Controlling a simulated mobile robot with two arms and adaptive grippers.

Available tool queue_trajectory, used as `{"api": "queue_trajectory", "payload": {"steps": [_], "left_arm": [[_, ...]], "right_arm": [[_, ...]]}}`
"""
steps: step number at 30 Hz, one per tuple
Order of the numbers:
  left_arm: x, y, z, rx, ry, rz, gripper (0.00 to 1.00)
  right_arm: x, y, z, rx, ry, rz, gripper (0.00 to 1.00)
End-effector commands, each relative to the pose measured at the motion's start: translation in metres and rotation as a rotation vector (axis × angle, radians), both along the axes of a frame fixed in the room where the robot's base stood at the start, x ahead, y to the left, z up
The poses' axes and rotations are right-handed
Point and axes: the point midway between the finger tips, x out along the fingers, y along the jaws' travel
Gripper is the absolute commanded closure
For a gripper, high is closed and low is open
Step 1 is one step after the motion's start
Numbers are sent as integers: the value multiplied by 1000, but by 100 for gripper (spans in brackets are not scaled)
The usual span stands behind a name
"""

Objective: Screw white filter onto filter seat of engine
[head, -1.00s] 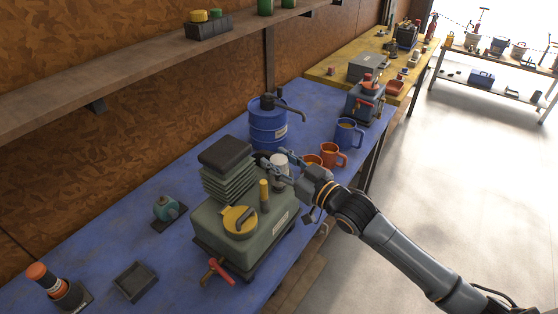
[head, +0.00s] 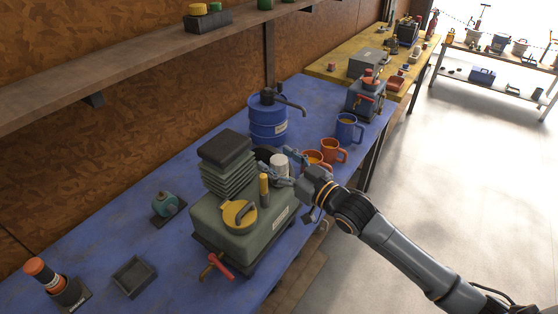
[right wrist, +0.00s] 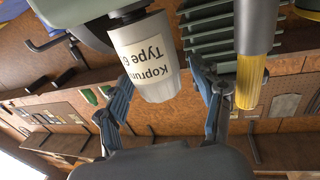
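The white filter (head: 280,162), labelled "Koprun Type 6", stands behind the yellow post on the far side of the green engine (head: 272,221). In the right wrist view, which is upside down, the filter (right wrist: 150,60) has its base against the green body; whether it is threaded on cannot be told. The filter seat is hidden under it. My right gripper (head: 281,166) reaches in from the right. Its two blue-grey fingers, also in the right wrist view (right wrist: 162,76), stand on either side of the filter, with a gap at the right finger. My left gripper is out of view.
A yellow-handled post (right wrist: 251,80) stands close beside the right finger. Orange mugs (head: 333,151), a blue mug (head: 348,129) and a blue drum (head: 268,120) stand behind. The blue bench (head: 110,235) has free room at left.

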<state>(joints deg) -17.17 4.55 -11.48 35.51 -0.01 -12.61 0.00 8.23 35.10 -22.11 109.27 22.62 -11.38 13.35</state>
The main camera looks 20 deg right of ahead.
Motion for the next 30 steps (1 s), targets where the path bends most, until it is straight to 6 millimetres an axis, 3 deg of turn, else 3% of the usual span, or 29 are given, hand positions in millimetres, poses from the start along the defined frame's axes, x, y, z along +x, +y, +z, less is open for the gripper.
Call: {"api": "queue_trajectory", "payload": {"steps": [11,30], "left_arm": [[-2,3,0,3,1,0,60],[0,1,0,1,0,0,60]], "right_arm": [[-5,-3,-1,-1,2,-1,31],[-95,-48,-1,-2,4,-1,31]]}}
